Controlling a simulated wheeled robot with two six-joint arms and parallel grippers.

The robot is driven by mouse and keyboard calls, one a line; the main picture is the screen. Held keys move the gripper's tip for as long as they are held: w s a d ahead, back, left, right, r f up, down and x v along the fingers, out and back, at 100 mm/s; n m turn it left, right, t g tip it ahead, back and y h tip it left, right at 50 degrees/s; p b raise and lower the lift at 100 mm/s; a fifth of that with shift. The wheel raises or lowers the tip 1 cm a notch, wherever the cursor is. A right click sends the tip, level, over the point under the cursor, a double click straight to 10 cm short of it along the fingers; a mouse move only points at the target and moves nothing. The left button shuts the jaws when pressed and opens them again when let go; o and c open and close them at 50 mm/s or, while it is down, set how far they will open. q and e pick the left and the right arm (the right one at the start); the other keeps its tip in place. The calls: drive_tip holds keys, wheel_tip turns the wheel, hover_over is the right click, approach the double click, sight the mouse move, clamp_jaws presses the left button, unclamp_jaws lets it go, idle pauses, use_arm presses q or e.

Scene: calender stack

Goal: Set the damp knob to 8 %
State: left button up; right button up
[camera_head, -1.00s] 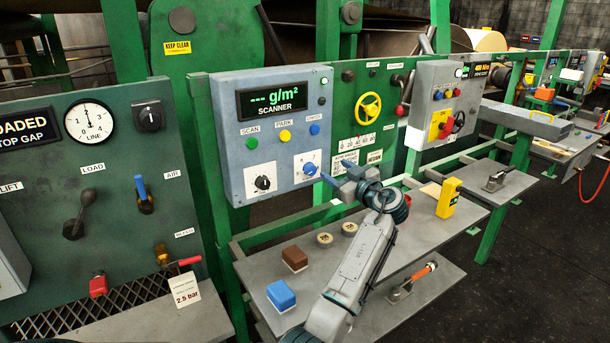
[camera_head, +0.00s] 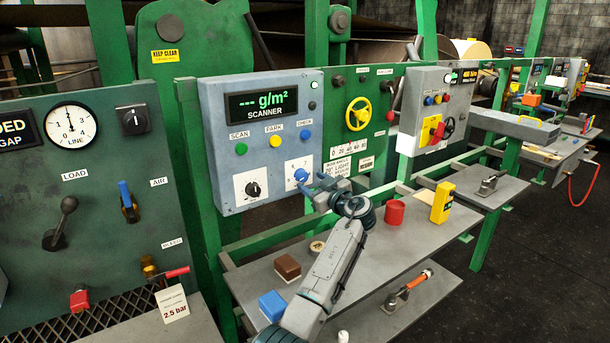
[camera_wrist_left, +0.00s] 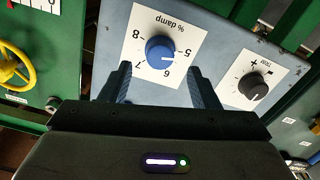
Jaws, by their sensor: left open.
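The blue damp knob (camera_head: 300,174) sits on a white plate at the lower right of the grey-blue scanner panel (camera_head: 225,160). In the left wrist view the knob (camera_wrist_left: 160,52) is on a plate marked "% damp" with figures 5 to 8. Its white pointer line appears to face the 5. My left gripper (camera_head: 314,187) is open in front of the plate. In the wrist view the left gripper's fingers (camera_wrist_left: 160,75) stand apart, one on each side of the knob's lower part in the picture. Contact with the knob cannot be told. My right gripper is not in view.
A black trim knob (camera_head: 253,189) is beside the damp plate. Scan, park and check buttons (camera_head: 275,141) are above. A shelf (camera_head: 265,262) below carries a red cup (camera_head: 394,212), a yellow box (camera_head: 442,202) and brown and blue blocks. A yellow handwheel (camera_head: 358,114) is to the right.

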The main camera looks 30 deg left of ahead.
sight(304, 177)
use_arm(q)
drive_tip(key=p+x, duration=0.1)
drive_tip(key=x, duration=0.2)
drive_tip(key=shift+w+a+r, duration=0.15)
drive_tip(key=shift+a, duration=0.1)
drive_tip(key=shift+w+a, duration=0.15)
drive_tip(key=shift+a, duration=0.35)
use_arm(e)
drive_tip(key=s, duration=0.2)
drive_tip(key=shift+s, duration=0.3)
use_arm(q)
drive_tip(key=c, duration=1)
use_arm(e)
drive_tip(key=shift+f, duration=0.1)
